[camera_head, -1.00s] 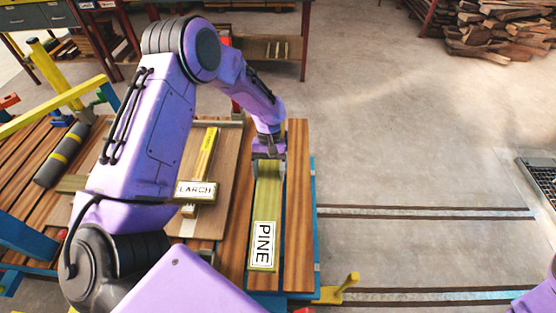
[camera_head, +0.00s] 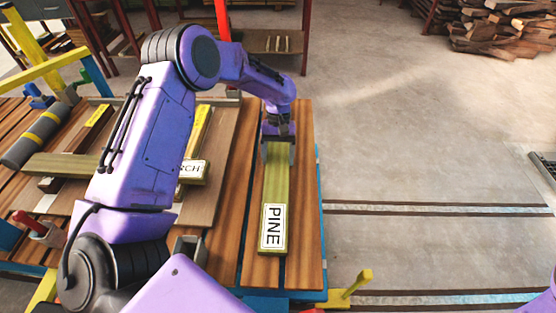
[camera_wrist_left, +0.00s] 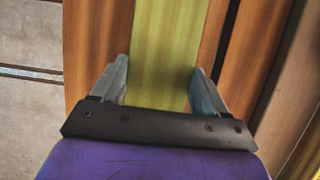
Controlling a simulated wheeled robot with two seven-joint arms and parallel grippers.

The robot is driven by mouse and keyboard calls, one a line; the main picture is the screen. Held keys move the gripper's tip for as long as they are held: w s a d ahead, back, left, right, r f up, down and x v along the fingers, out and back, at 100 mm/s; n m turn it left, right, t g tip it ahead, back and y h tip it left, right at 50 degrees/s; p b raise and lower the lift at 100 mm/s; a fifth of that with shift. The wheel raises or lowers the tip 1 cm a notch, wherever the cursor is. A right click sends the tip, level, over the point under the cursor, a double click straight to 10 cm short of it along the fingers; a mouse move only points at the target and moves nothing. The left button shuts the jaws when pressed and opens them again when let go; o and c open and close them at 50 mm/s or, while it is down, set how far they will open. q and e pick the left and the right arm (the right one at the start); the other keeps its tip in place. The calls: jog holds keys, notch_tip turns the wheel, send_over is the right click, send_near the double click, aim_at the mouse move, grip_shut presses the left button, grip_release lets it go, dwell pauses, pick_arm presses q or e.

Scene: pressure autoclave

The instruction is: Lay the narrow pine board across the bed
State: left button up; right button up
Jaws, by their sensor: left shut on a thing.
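The narrow pine board (camera_head: 275,182) is yellow-green, with a white PINE label on its near end. It lies lengthwise along the brown planks of the bed (camera_head: 308,215), in line with them; I cannot tell whether it touches them. My left gripper (camera_head: 278,145) is shut on its far end from above. In the left wrist view, the fingers (camera_wrist_left: 157,85) stand on either side of the board (camera_wrist_left: 165,50). My right gripper is out of view.
A board labelled LARCH (camera_head: 193,170) and other bars lie on a brown panel (camera_head: 220,180) to the left, partly behind my arm. A yellow handle (camera_head: 350,287) sticks out at the bed's near right corner. The floor to the right is open, with rails across it.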

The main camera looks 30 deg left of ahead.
pick_arm(q)
jog(key=o, duration=1.5)
jog(key=shift+c, duration=0.2)
jog(key=p+v, duration=0.1)
jog(key=v, duration=1.1)
jog(key=shift+r, duration=0.1)
